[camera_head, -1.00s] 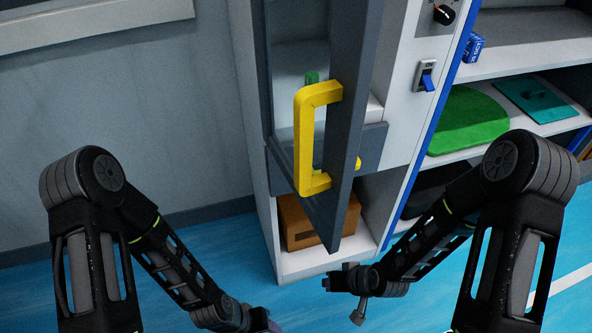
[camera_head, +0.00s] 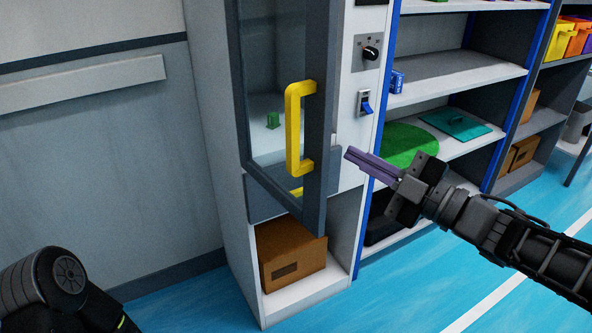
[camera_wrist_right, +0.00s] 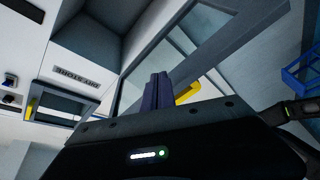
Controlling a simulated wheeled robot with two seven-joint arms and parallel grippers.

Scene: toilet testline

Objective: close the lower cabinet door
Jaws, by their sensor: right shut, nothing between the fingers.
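The cabinet door (camera_head: 315,150) is a dark grey frame with a glass pane and a yellow handle (camera_head: 292,130). It stands partly open, swung out from the cabinet (camera_head: 215,150). My right gripper (camera_head: 352,155) is shut and empty, its purple fingers pointing left, just right of the door's free edge in the head view. I cannot tell whether they touch the door. In the right wrist view the shut fingers (camera_wrist_right: 158,90) show before the door frame (camera_wrist_right: 225,50), with the yellow handle (camera_wrist_right: 188,94) partly hidden behind them. My left gripper is out of view.
A brown box (camera_head: 290,260) sits in the open bottom compartment. A control panel with a black knob (camera_head: 371,53) and blue switch (camera_head: 366,103) is right of the door. Shelves (camera_head: 455,75) stand further right. Blue floor (camera_head: 400,290) is clear in front.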

